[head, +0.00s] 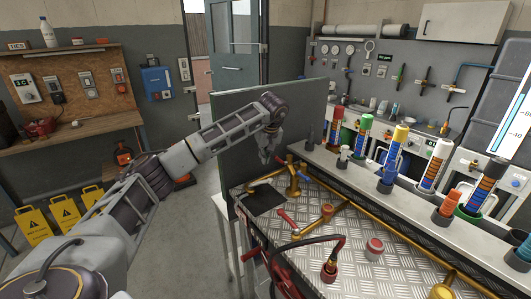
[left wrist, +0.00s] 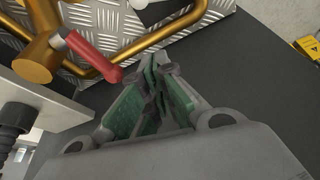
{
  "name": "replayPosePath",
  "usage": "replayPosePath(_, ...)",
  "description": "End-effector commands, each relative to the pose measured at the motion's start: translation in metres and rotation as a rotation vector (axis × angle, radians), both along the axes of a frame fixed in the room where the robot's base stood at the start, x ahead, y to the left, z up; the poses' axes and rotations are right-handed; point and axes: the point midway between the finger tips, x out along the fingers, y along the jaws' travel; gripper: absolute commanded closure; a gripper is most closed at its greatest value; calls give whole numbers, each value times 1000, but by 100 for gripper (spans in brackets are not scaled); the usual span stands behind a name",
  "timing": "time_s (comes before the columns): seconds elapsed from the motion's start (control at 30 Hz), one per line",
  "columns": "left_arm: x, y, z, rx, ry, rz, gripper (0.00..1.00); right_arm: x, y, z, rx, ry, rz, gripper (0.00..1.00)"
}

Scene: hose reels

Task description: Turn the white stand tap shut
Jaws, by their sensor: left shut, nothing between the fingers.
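My left gripper (head: 268,157) is shut and empty above the back left end of the metal-plated bench. In the left wrist view its green-padded fingers (left wrist: 156,75) are together, close beside the end of a red lever (left wrist: 95,55). I cannot tell whether they touch it. The lever sits on a brass tap body (left wrist: 34,56). In the head view a brass stand tap (head: 293,183) stands just right of and below the gripper. I cannot make out for sure which tap is the white one. My right gripper is out of view.
A dark upright panel (head: 238,105) stands close behind my left gripper. Brass pipes (head: 330,220) cross the bench. A raised shelf with several coloured nozzles, one yellow (head: 396,145), runs along the right. Yellow floor signs (head: 62,220) stand at left; the floor (head: 185,240) is clear.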

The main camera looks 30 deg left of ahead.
Motion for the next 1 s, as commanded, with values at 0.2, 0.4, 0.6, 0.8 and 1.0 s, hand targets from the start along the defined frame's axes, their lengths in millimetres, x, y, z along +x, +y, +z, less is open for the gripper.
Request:
replayPosePath(0.2, 5, 8, -28, -1, 2, 2, 100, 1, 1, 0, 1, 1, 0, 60)
replayPosePath(0.4, 9, 13, -49, -1, 3, 1, 100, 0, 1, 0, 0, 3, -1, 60)
replayPosePath(0.6, 6, 9, -56, 0, 1, -2, 100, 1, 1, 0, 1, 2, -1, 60)
replayPosePath(0.8, -3, -4, -56, 0, 0, -2, 100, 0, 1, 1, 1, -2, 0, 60)
replayPosePath(1.0, -10, -14, -56, 0, 0, -1, 100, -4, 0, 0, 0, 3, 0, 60)
